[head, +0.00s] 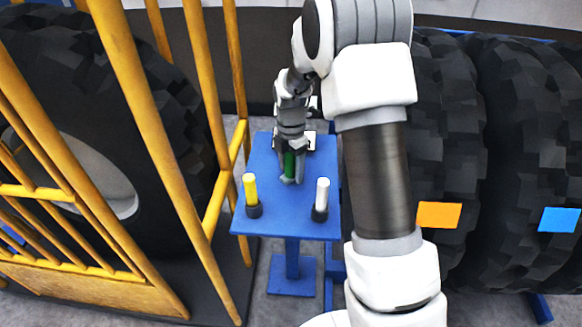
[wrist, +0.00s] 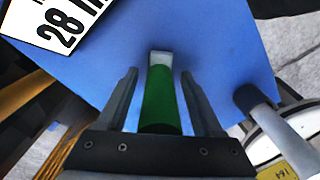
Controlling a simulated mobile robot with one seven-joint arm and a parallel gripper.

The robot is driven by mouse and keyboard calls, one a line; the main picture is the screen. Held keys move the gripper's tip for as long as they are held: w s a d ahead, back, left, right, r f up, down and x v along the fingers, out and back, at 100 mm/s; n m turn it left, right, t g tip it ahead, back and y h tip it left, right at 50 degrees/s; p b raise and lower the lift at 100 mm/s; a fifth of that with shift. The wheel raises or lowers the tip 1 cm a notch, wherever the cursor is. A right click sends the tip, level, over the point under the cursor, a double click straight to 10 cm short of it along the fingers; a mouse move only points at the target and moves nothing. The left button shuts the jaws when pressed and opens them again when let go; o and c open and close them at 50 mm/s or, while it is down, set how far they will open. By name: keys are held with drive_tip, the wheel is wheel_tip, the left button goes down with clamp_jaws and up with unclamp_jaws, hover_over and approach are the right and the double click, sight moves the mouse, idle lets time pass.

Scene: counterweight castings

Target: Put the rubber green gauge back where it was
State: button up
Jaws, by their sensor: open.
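The green gauge (head: 289,164) is upright over the blue stand, toward its middle, in the head view. In the wrist view the green gauge (wrist: 161,103) has a pale grey end and lies between the two fingers. My gripper (head: 291,178) is around it with the fingers apart; in the wrist view my gripper (wrist: 159,78) shows a gap on each side of the gauge. Whether the gauge's lower end rests on the stand is hidden. A yellow gauge (head: 250,187) and a white gauge (head: 322,193) stand in black holders at the stand's near corners.
The blue stand (head: 279,223) has bare top between the two holders. A yellow cage (head: 128,85) with a large tyre is close on the left. Large tyres (head: 455,150) stand on the right. A white card (wrist: 55,25) printed "28" shows top left in the wrist view.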

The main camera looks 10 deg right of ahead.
wheel_tip(320, 180, up, 11)
drive_tip(key=shift+r+p, duration=0.15)
drive_tip(key=shift+p, duration=0.4)
drive_tip(key=shift+s+r, duration=0.15)
drive_tip(key=shift+r, duration=0.6)
drive_tip(key=s+r+m+t, duration=0.2)
drive_tip(key=s+r+m, duration=0.4)
drive_tip(key=s+m, duration=0.25)
drive_tip(key=s+r+m+t, duration=0.2)
drive_tip(key=s+r+m, duration=0.5)
drive_tip(key=s, duration=0.2)
drive_tip(key=s+f+m+t, duration=0.1)
drive_tip(key=s+m, duration=0.7)
drive_tip(key=s, duration=0.1)
drive_tip(key=shift+t, duration=0.3)
drive_tip(key=shift+s, duration=0.15)
drive_tip(key=shift+r+p, duration=0.15)
drive_tip(key=shift+p, duration=0.15)
